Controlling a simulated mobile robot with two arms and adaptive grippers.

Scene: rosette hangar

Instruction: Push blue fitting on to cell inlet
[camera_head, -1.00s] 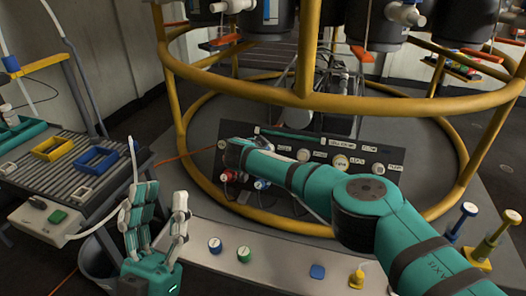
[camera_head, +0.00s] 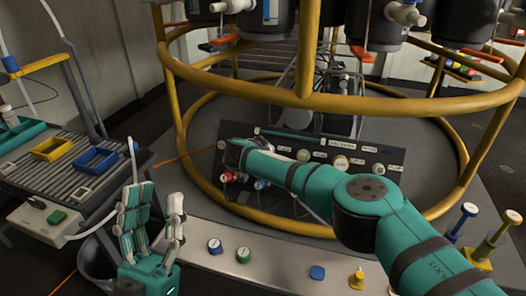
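A dark panel (camera_head: 318,160) with labelled ports stands inside the yellow ring frame. A small blue fitting (camera_head: 261,184) shows at the panel's lower left, right of a red-and-white fitting (camera_head: 228,177). I cannot tell which port is the cell inlet; the labels are too small to read surely. My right arm reaches in from the right across the panel. My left gripper (camera_head: 155,222) is upright, fingers spread, empty, left of the ring.
A slatted bench (camera_head: 40,165) with blue and yellow trays is at left. The yellow ring (camera_head: 190,180) surrounds the panel.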

